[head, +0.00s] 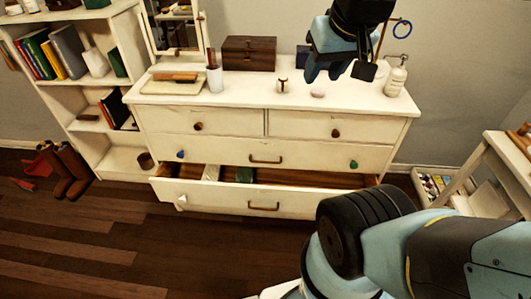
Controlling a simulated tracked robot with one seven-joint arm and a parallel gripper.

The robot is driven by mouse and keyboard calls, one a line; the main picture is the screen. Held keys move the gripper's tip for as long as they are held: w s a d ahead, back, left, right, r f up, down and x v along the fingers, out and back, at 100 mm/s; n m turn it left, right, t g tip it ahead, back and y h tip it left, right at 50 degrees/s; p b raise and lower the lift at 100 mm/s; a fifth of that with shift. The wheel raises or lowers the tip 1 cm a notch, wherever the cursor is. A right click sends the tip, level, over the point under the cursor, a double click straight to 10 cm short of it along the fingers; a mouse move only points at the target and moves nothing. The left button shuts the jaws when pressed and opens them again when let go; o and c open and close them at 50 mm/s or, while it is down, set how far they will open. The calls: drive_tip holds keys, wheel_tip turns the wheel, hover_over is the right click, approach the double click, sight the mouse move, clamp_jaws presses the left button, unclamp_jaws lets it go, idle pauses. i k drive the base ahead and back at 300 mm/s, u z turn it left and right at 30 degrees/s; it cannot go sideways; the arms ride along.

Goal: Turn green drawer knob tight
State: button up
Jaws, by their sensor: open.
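The green drawer knob (354,164) is a small round knob on the right side of the middle wide drawer front (225,149) of the white dresser. My gripper (338,73) is open and empty, above the right part of the dresser top. It is well above the green knob and apart from it. Whether the knob sits loose or tight cannot be told at this size.
A blue knob (180,154) is on the same drawer's left. The drawer below (225,200) is pulled open. A pump bottle (396,77), wooden box (248,53) and cup (214,79) stand on the dresser top (240,92). The floor (130,240) in front is clear.

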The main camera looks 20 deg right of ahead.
sight(353, 165)
drive_tip(key=z, duration=0.05)
drive_tip(key=i, duration=0.9)
drive_tip(key=z, duration=2.65)
